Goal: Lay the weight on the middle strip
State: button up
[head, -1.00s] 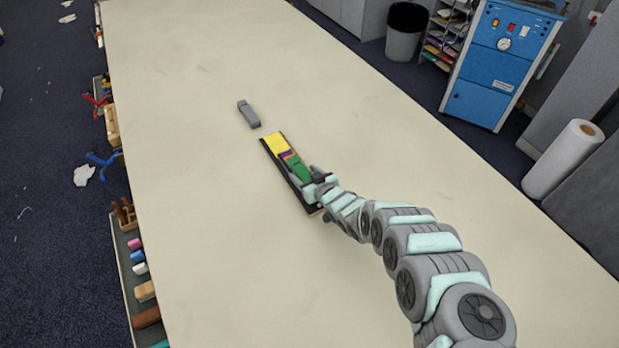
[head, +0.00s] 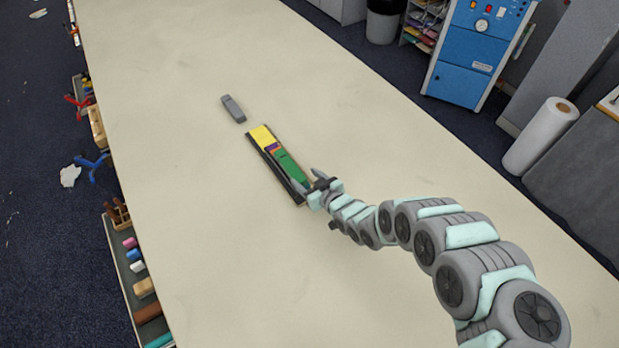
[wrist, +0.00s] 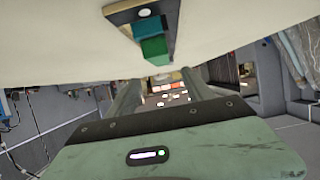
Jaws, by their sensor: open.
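The weight looks to be the small grey block (head: 233,108), lying flat on the cloth just beyond the far end of a dark narrow tray (head: 274,174). On the tray I see a yellow piece (head: 264,137) at the far end, a small purple and orange patch (head: 273,147), and a long green piece (head: 290,166) toward the near end. Which one is the middle strip I cannot tell. My gripper (head: 308,180) is open and empty at the tray's near end, away from the weight. In the wrist view, teal and green pieces (wrist: 153,48) show above my fingers (wrist: 157,88).
The cloth table (head: 200,190) is clear around the tray and the weight. A tool rack (head: 140,285) runs along the left edge. A paper roll (head: 540,135) and a blue cabinet (head: 470,65) stand off the table at right.

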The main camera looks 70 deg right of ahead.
jog(key=shift+v, duration=0.85)
jog(key=shift+w, duration=0.1)
